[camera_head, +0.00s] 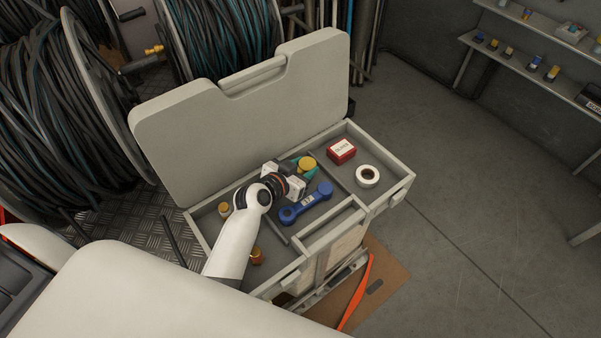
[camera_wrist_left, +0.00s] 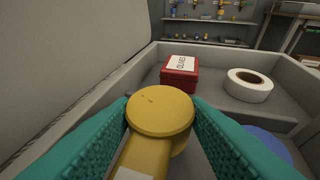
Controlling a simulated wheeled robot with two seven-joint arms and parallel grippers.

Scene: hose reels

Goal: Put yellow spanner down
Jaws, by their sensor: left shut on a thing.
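My left gripper (camera_head: 304,168) is shut on the yellow spanner (camera_head: 307,162) over the back middle of the open grey toolbox. In the left wrist view the spanner's round yellow head (camera_wrist_left: 160,110) sits between the two teal fingers, and its shank runs down toward the camera. The lower part of the spanner is hidden by the gripper in the head view. I cannot tell whether the spanner touches the tray floor. A blue spanner (camera_head: 291,214) lies in the tray just in front of the gripper. My right gripper is not in view.
A red box (camera_head: 341,150) and a white tape roll (camera_head: 367,175) sit in the tray's right part. Brass fittings (camera_head: 224,208) lie at its left. The raised lid (camera_head: 240,115) stands behind. Hose reels (camera_head: 100,80) are at the left. Some tray floor between the items is bare.

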